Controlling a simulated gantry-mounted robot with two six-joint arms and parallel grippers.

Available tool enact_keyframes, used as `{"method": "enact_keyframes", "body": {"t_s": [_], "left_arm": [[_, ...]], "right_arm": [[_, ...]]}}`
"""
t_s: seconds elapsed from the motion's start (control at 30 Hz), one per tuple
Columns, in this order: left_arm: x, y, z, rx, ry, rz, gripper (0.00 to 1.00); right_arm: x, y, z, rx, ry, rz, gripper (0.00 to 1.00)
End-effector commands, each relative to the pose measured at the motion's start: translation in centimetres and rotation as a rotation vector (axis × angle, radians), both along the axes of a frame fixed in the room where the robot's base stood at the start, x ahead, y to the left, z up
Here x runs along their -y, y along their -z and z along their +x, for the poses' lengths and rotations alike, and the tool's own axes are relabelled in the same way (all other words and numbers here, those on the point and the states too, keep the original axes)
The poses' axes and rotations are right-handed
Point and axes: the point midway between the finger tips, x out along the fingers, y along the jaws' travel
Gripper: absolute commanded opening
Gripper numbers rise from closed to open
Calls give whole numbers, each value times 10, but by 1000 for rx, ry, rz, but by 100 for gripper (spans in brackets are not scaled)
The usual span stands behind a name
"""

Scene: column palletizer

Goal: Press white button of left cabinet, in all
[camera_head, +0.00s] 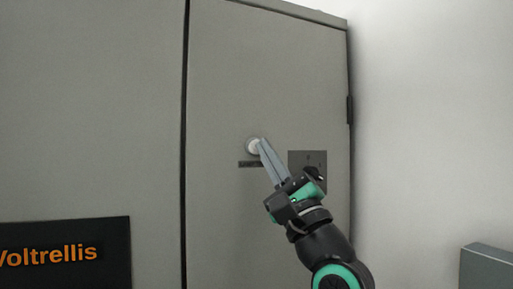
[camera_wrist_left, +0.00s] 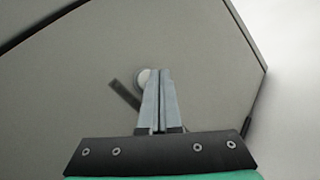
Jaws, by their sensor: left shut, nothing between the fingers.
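The white button (camera_head: 253,147) is a round knob on the door of the grey cabinet (camera_head: 230,60), above a small dark label (camera_head: 249,164). My left gripper (camera_head: 262,141) is shut and empty, with its fingertips at the right side of the button in the head view. In the left wrist view the button (camera_wrist_left: 143,77) shows just left of the fingertips (camera_wrist_left: 159,71), which partly cover it. I cannot tell whether the tips touch the button. My right gripper is in neither view.
A dark square panel (camera_head: 316,157) is on the door, right of the button and partly behind my gripper. A black sign with orange lettering (camera_head: 65,235) is at the lower left. A grey box (camera_head: 487,268) is at the lower right. A white wall (camera_head: 430,120) fills the right side.

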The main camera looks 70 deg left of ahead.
Motion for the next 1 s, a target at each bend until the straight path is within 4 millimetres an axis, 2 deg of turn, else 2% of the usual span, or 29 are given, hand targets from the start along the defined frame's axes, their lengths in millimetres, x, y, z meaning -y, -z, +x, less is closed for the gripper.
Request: {"method": "enact_keyframes", "body": {"t_s": [0.73,1.0], "left_arm": [[0,0,0,0,0,0,0],[-7,0,0,0,0,0,0]], "right_arm": [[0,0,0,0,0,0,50],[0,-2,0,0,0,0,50]]}}
